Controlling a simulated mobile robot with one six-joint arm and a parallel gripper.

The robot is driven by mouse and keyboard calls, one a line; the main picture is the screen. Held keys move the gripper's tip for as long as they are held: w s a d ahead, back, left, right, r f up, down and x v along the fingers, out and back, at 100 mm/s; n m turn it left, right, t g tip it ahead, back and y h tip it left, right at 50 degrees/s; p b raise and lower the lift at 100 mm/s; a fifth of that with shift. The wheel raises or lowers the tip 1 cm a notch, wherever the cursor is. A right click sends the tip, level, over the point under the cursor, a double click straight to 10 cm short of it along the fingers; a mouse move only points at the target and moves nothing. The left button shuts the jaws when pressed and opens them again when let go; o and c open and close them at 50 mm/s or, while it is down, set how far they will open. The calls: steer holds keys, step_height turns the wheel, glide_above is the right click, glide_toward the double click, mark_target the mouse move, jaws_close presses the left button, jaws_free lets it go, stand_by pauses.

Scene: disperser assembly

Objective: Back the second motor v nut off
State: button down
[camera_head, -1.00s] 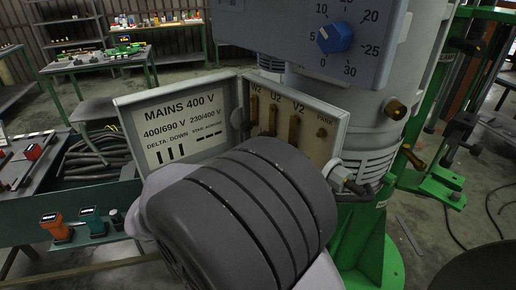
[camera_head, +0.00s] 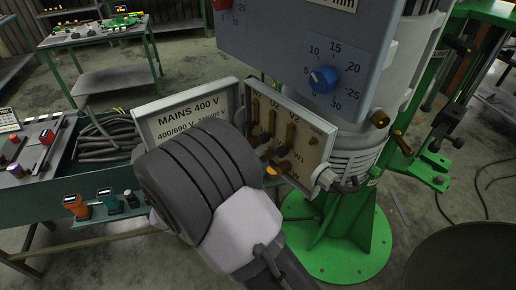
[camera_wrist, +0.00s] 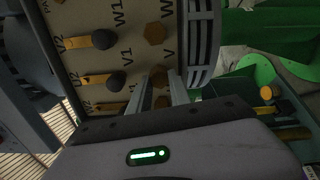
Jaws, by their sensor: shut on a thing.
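The brass V nut (camera_wrist: 160,77) sits beside the letter V on the terminal board (camera_wrist: 80,15). In the wrist view the narrow fingers of my gripper (camera_wrist: 160,86) close in on it from both sides. They partly cover it, so the grip itself is hard to see. Another brass hex nut (camera_wrist: 153,33) lies further along the same row. Dark-topped posts (camera_wrist: 115,81) with brass links stand in the neighbouring row. In the head view the open terminal box (camera_head: 320,130) shows its board, while my wrist hides the fingertips.
The box lid (camera_head: 185,117) with the MAINS 400 V label stands open at left. A grey control box with a blue knob (camera_head: 323,79) overhangs the terminals. The green stand (camera_head: 345,235) is below. A bench (camera_head: 60,240) with hand tools is at left.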

steer(key=shift+n+p, duration=1.25)
steer(key=shift+n, duration=0.25)
steer(key=c, duration=1.2)
jaws_free()
steer(key=p+v, duration=0.1)
steer(key=v, duration=1.6)
steer(key=shift+s, duration=0.25)
steer(key=shift+a, duration=0.15)
